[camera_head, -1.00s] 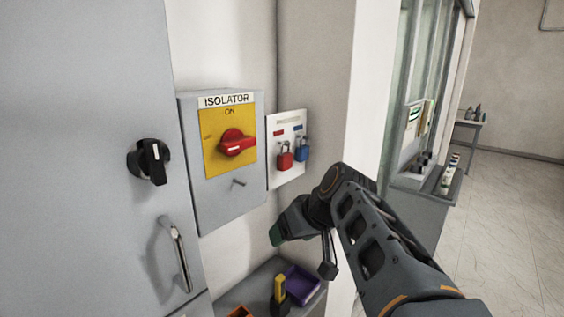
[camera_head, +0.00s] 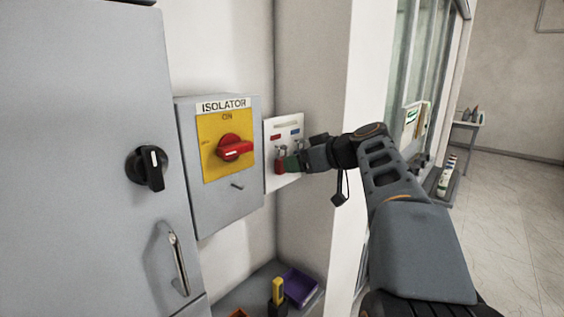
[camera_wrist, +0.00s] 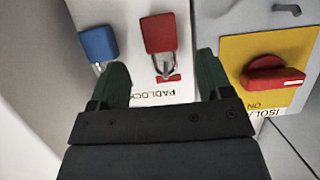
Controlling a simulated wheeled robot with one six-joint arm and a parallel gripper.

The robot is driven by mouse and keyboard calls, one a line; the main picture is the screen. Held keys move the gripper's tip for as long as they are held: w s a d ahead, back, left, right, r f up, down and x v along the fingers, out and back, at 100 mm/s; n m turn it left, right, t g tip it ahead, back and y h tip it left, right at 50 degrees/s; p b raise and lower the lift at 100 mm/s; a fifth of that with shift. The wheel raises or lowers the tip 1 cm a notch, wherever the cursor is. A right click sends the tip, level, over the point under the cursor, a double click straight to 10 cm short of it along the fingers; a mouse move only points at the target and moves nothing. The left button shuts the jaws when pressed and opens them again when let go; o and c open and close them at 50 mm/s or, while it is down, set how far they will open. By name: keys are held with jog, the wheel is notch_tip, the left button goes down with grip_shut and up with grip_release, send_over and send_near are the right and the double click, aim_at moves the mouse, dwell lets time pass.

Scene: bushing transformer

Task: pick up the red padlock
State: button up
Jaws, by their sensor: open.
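The red padlock (camera_wrist: 159,34) hangs by its shackle on a white board (camera_wrist: 181,88) in the wrist view, which sees the scene upside down. My gripper (camera_wrist: 164,78) is open, with one green finger on each side of the padlock's line. The fingertips are close to the padlock, but I see no grip on it. In the head view the red padlock (camera_head: 280,166) is partly covered by my gripper (camera_head: 289,162). A blue padlock (camera_wrist: 99,44) hangs beside the red one, just beyond the left finger in the wrist view. In the head view my gripper hides it.
The isolator box (camera_head: 218,203) with its red rotary handle (camera_head: 234,148) stands left of the board. A grey cabinet (camera_head: 75,180) is further left. A wall corner is close on the right. A purple bin (camera_head: 301,286) sits on the shelf below.

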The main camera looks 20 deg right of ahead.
jog(key=p+x, duration=0.2)
jog(key=x, duration=0.3)
jog(key=shift+w+a+f, duration=0.1)
jog(key=shift+w+f, duration=0.05)
jog(key=shift+f, duration=0.1)
jog(key=shift+p, duration=0.3)
jog(key=c, duration=1)
